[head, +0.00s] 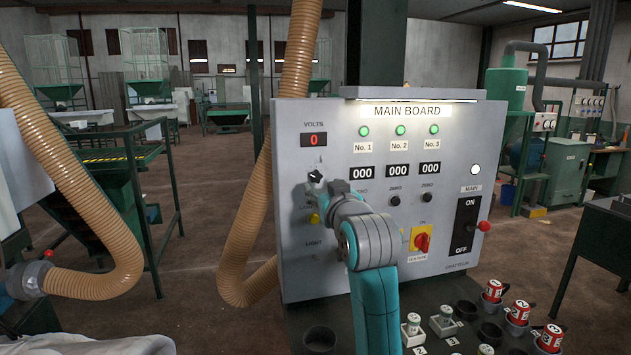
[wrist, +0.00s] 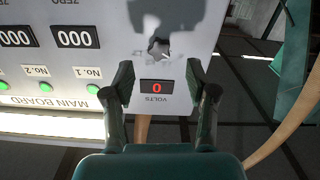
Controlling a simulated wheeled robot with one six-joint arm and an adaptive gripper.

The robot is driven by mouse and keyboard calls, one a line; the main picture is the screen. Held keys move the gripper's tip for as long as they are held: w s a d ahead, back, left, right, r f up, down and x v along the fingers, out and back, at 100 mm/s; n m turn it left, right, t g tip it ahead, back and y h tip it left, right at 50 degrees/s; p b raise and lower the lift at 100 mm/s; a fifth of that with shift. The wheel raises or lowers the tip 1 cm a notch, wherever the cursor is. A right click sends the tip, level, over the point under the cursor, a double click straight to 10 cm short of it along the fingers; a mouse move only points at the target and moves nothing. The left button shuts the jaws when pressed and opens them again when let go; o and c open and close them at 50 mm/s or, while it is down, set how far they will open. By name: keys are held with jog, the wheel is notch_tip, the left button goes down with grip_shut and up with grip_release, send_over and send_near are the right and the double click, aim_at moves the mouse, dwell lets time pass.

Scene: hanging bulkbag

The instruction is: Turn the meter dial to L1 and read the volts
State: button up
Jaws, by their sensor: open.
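The grey main board (head: 290,260) stands in front of me. The volts display (head: 314,140) at its upper left shows a red 0. The small dark meter dial (head: 316,176) sits below it; I cannot read its setting. In the wrist view, which is upside down, the dial (wrist: 159,47) and display (wrist: 157,86) both show. My gripper (wrist: 160,80) is open and empty, its two fingers apart in front of the panel with the display between them in the picture. The dial lies just beyond the fingertips, apart from them. My arm hides part of the lower panel in the head view.
A yellow button, a red-yellow rotary switch (head: 421,241) and the main ON/OFF switch (head: 466,226) are on the same panel. A tan hose (head: 250,220) hangs at the board's left. Red numbered plugs (head: 517,313) stand on the shelf at lower right.

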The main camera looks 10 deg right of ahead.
aim_at(316, 180)
jog(key=w, duration=0.6)
jog(key=shift+w, duration=0.35)
grip_shut()
